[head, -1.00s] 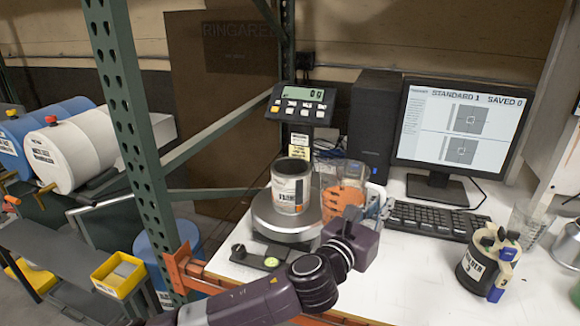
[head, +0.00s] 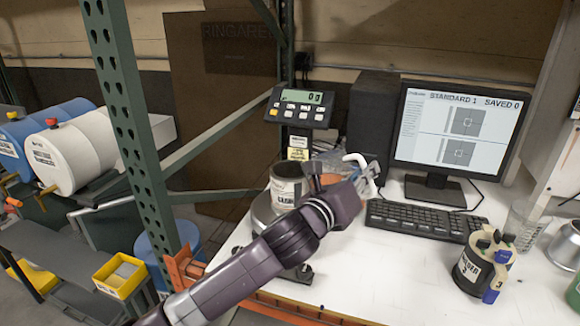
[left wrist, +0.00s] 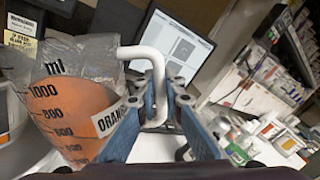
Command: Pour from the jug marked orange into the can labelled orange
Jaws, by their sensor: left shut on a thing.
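My left gripper (head: 366,181) is shut on the white handle (head: 358,161) of the clear jug. In the left wrist view, its blue fingers (left wrist: 160,112) close around the handle. The jug (left wrist: 75,108) there shows orange liquid, black volume marks and a partly hidden label starting "ORAN". In the head view, my arm hides most of the jug, so its clearance from the table is hard to tell. The open can (head: 284,190) stands upright on the round scale (head: 262,213), left of the gripper. Its label is partly covered and too small to read surely.
The scale's display (head: 300,104) stands behind the can. A monitor (head: 458,135), keyboard (head: 425,222) and dark computer tower (head: 372,120) are at the back. A black container with coloured parts (head: 470,270) and a clear beaker (head: 525,222) stand right. The white tabletop's front middle is clear.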

